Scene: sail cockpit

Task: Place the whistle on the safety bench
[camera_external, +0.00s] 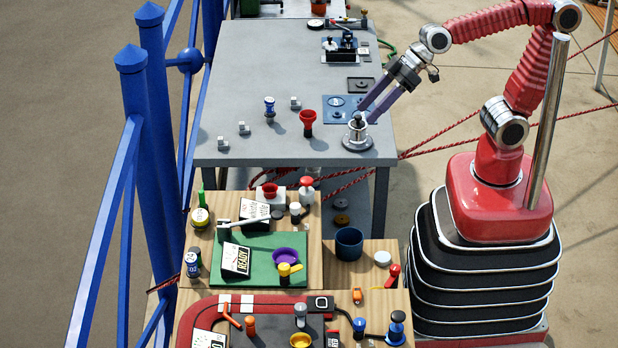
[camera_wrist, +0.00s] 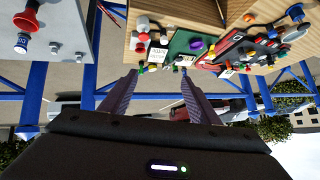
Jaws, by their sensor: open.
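My gripper (camera_external: 365,115) is open and empty, its purple fingers pointing down and left over the right front part of the grey table. The fingertips are close to a round metal fitting (camera_external: 357,140); I cannot tell whether they touch it. The spread fingers also show in the wrist view (camera_wrist: 158,72), with nothing between them. A small orange item (camera_external: 357,296), possibly the whistle, lies on the lower wooden bench (camera_external: 345,273), well away from my gripper. I cannot tell for sure which item is the whistle or which surface is the safety bench.
The grey table (camera_external: 240,70) holds a red cup (camera_external: 308,120), a blue-and-white piece (camera_external: 269,108) and small grey blocks. Crowded wooden benches with a green mat (camera_external: 262,245) and a dark blue cup (camera_external: 349,242) stand in front. Blue railing (camera_external: 150,120) runs along the left.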

